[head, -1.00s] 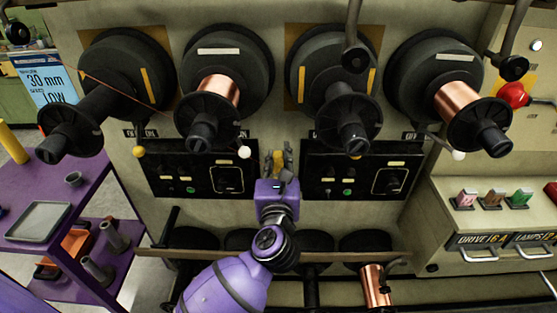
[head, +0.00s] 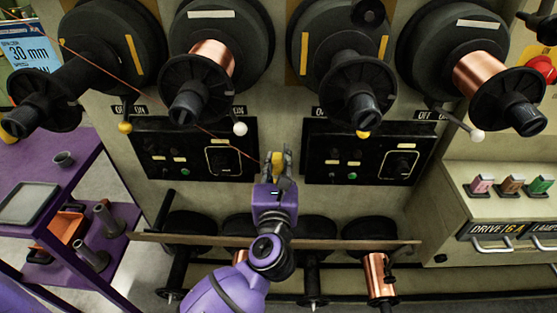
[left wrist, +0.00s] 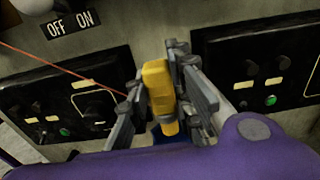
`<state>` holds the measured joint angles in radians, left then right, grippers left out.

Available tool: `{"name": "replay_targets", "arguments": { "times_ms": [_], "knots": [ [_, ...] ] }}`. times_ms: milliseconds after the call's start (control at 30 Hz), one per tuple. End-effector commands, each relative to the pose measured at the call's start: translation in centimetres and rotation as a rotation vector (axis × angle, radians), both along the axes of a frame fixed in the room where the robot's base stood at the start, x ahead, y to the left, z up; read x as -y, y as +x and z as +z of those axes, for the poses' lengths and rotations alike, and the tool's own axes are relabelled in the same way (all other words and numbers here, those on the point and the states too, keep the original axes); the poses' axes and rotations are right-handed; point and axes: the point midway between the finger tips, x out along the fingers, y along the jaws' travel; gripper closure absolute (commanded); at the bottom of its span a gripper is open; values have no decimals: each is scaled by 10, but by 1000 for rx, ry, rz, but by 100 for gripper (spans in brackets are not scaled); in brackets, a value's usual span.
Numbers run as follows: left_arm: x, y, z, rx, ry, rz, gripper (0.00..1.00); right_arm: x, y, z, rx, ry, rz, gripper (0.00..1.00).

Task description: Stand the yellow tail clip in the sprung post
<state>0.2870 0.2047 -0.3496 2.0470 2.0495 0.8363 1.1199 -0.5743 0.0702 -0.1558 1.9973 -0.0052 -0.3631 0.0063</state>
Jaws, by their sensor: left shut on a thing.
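The yellow tail clip (head: 277,163) is in my left gripper (head: 280,172), in front of the dark control panels. In the left wrist view the clip (left wrist: 157,88) stands roughly upright between the grey fingers, which are shut on it. A thin copper-coloured wire (left wrist: 55,62) runs from the upper left towards the clip; its end is hidden by the fingers. I cannot pick out the sprung post for certain. Two grey upright tubes (head: 108,218) stand on the purple cart at the left. My right gripper is not in view.
Several black spools, some with copper wire (head: 212,62), jut out above my left gripper. A plank-like rail (head: 345,242) crosses below, with more spools under it. A purple cart (head: 75,170) with a grey tray (head: 35,203) and orange bin (head: 66,222) stands left.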

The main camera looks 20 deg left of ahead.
Motion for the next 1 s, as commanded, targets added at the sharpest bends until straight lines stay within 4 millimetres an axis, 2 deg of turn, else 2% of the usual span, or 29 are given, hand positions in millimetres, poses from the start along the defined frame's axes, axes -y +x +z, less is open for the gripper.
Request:
{"name": "replay_targets", "arguments": {
  "times_ms": [167,200,333,633,733,867,1000],
  "knots": [
    [0,0,1,2,0,0,100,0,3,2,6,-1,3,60],
    [0,0,1,2,0,0,75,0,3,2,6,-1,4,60],
    [0,0,1,1,-1,-1,58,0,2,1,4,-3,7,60],
    [0,-1,0,-1,0,-1,58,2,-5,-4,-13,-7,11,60],
    [2,-7,-1,-2,-2,-1,58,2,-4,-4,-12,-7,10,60],
    [8,-27,-1,-2,-3,-1,58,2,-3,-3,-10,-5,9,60],
    [16,-56,-1,-3,-3,0,58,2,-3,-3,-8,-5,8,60]
  ]
}}
